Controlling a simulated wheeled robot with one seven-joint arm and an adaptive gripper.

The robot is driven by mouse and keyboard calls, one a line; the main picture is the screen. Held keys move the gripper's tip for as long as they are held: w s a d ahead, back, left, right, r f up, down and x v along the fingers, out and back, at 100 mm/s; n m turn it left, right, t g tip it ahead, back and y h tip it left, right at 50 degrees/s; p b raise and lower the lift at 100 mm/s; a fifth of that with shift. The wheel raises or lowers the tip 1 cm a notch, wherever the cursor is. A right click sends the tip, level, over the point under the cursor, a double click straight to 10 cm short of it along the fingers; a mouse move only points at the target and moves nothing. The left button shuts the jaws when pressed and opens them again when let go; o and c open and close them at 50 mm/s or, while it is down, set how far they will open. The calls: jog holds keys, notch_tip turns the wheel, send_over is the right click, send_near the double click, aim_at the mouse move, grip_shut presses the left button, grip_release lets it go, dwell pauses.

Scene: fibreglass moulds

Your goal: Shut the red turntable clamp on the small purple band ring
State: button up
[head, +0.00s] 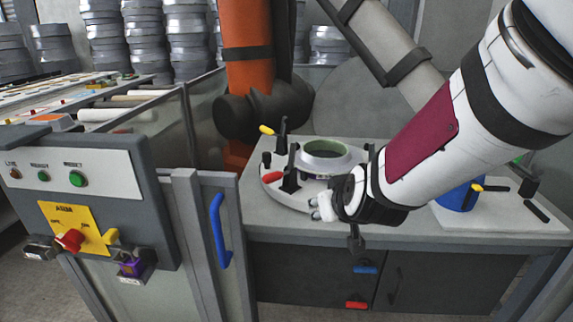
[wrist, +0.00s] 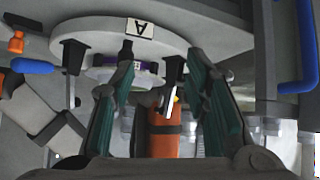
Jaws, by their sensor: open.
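The red clamp (head: 271,177) is on the left front of the pale round turntable (head: 298,198) in the head view. Its red handle lies low, pointing outward, beside a black upright part. In the wrist view the ring shows a purple band (wrist: 150,68), and the turntable (wrist: 185,38) bears an "A" label. My gripper (head: 318,208) is at the turntable's front edge, right of the red clamp. In the wrist view its teal-padded fingers (wrist: 170,95) are apart and empty. I cannot make out the red handle there.
A yellow-handled clamp (head: 267,130) stands at the turntable's back left. A blue-handled clamp (wrist: 33,66) shows in the wrist view. An orange robot arm (head: 250,75) stands behind. A grey gate with a blue handle (head: 219,230) is on the left.

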jog(key=w+a+f+n+t+h, duration=0.2)
jog(key=w+a+f+n+t, duration=0.25)
jog(key=f, duration=0.25)
jog(key=n+t+y, duration=0.2)
jog(key=n+t, duration=0.4)
jog(key=n, duration=0.1)
send_near(273, 178)
jog(key=shift+g, duration=0.25)
jog(key=w, duration=0.7)
jog(key=w+a+r+b, duration=0.1)
jog(key=w, duration=0.3)
jog(key=shift+m, duration=0.25)
grip_shut()
